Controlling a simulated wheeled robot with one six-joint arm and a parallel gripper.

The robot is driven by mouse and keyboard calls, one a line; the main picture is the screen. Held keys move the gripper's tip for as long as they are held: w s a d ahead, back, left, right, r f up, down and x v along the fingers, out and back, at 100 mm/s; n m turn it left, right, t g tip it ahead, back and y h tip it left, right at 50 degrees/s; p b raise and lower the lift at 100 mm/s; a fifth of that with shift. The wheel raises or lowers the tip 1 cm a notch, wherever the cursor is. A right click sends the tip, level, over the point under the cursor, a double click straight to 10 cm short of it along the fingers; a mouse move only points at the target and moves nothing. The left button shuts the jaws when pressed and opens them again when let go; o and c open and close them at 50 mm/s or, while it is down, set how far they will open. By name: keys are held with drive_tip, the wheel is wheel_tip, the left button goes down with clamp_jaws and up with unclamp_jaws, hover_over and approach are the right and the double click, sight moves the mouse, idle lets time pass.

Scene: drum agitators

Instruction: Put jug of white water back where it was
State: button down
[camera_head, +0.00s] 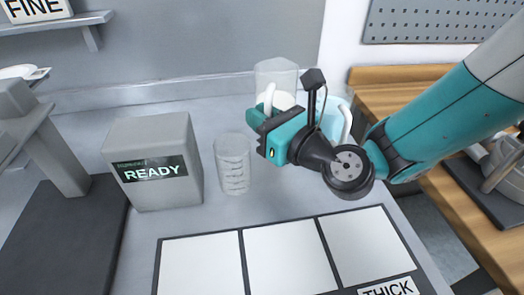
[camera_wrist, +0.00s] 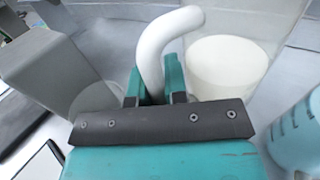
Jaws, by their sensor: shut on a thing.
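The clear jug (camera_head: 277,72) stands upright at the back of the counter, partly hidden behind my gripper. Its white water (camera_head: 284,100) fills the lower part. In the wrist view the white water (camera_wrist: 226,66) shows just right of the fingers. My gripper (camera_head: 263,122) is shut on the jug's white handle (camera_wrist: 165,38), which rises between the two fingers (camera_wrist: 160,84). The jug's base is hidden in the head view, so I cannot tell whether it touches the counter.
A jug of blue liquid (camera_wrist: 300,135) stands close on the right. A clear graduated beaker (camera_head: 233,165) stands left of my gripper, beside a grey box reading READY (camera_head: 152,165). White squares (camera_head: 288,258) in a dark frame lie in front, with a THICK label (camera_head: 388,287).

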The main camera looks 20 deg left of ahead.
drive_tip(key=shift+f+b, duration=1.25)
drive_tip(key=shift+f, duration=1.35)
drive_tip(key=shift+f, duration=0.15)
drive_tip(key=c, duration=1.1)
unclamp_jaws()
drive_tip(key=shift+c, duration=0.2)
drive_tip(key=shift+d, duration=0.1)
drive_tip(key=b+v, duration=0.9)
drive_tip(key=v, duration=0.1)
drive_tip(key=shift+s+d+f+b, duration=0.1)
drive_tip(key=shift+s+d+b, duration=0.05)
drive_tip(key=shift+d+b, duration=0.2)
drive_tip(key=shift+s+d, duration=0.3)
drive_tip(key=shift+d, duration=0.15)
